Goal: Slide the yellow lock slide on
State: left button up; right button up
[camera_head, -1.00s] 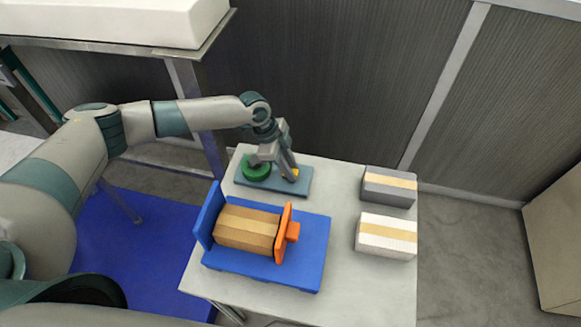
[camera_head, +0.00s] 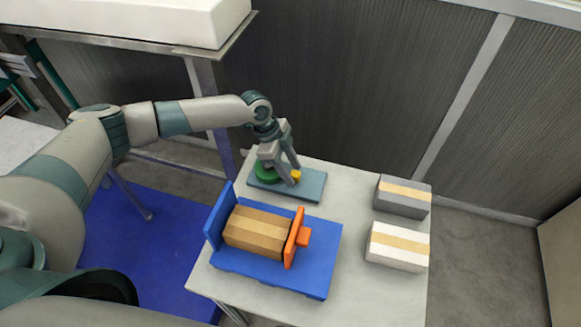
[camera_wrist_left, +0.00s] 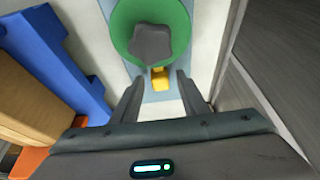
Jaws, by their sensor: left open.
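The yellow lock slide (camera_head: 296,175) is a small yellow piece on a grey-blue base plate (camera_head: 312,187) at the table's far left. It sits beside a green disc (camera_head: 266,173). In the left wrist view the yellow piece (camera_wrist_left: 159,78) lies just below the green disc (camera_wrist_left: 122,28), which has a grey star-shaped knob (camera_wrist_left: 152,44) on top. My left gripper (camera_head: 289,175) is over the plate by the yellow piece and partly hides it and the disc. Its open fingers (camera_wrist_left: 157,88) stand either side of the yellow piece's near end. I cannot tell whether they touch it.
A blue cradle (camera_head: 310,275) with a tan block (camera_head: 256,232) and orange end plate (camera_head: 295,238) stands in front. A grey box (camera_head: 402,198) and white box (camera_head: 397,247) are at right. The white table (camera_head: 345,195) is clear between. A wall stands behind.

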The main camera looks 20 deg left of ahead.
pick_arm(q)
jog(key=shift+r, duration=0.15)
jog(key=shift+a+r+b, duration=0.3)
jog(key=shift+r+b, duration=0.1)
jog(key=shift+r, duration=0.2)
jog(key=b+v, duration=0.4)
jog(key=v, duration=1.1)
jog(key=shift+a+r, duration=0.25)
jog(key=shift+r, duration=0.1)
